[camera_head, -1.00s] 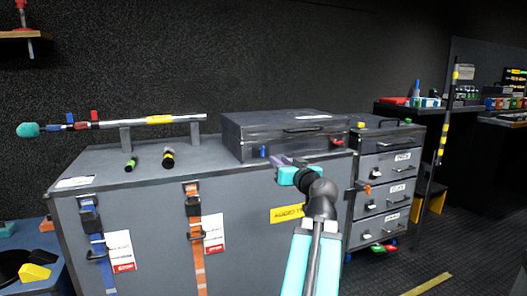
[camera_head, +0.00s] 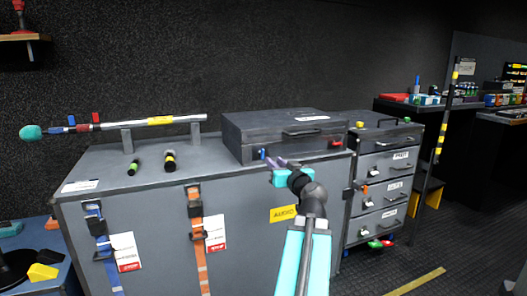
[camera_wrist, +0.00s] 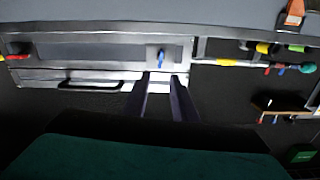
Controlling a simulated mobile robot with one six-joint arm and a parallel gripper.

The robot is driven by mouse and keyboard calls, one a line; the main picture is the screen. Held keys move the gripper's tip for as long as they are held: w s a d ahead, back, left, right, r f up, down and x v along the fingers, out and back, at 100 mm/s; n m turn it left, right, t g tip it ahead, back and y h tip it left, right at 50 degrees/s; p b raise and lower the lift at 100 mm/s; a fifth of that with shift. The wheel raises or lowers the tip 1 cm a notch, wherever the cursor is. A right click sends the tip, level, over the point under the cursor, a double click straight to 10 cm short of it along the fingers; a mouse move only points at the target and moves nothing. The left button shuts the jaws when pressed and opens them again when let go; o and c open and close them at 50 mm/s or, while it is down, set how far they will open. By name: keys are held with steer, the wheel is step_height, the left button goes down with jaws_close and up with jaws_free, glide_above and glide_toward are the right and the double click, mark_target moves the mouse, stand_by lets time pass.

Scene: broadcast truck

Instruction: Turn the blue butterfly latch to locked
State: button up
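The blue butterfly latch (camera_head: 263,154) is on the left of the front face of a dark flat case (camera_head: 285,125), which lies on a large grey cabinet. In the wrist view, which is upside down, the latch (camera_wrist: 162,57) stands out as a small blue handle, aligned vertically. My gripper (camera_head: 276,162) is just in front of the case, slightly right of the latch. Its two purple fingers (camera_wrist: 161,77) are spread with an empty gap between them. The latch appears just beyond the tips, roughly in line with the gap; I see no contact.
A red latch (camera_head: 335,143) and a black handle (camera_head: 305,132) are on the same case front. A boom microphone (camera_head: 130,124) rests on stands to the left, with two small cylinders below it. A drawer unit (camera_head: 385,180) stands at right. The cabinet top left of the case is mostly clear.

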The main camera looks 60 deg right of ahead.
mark_target(262, 154)
steer(key=p+x, duration=0.2)
steer(key=x, duration=0.8)
stand_by(0.7)
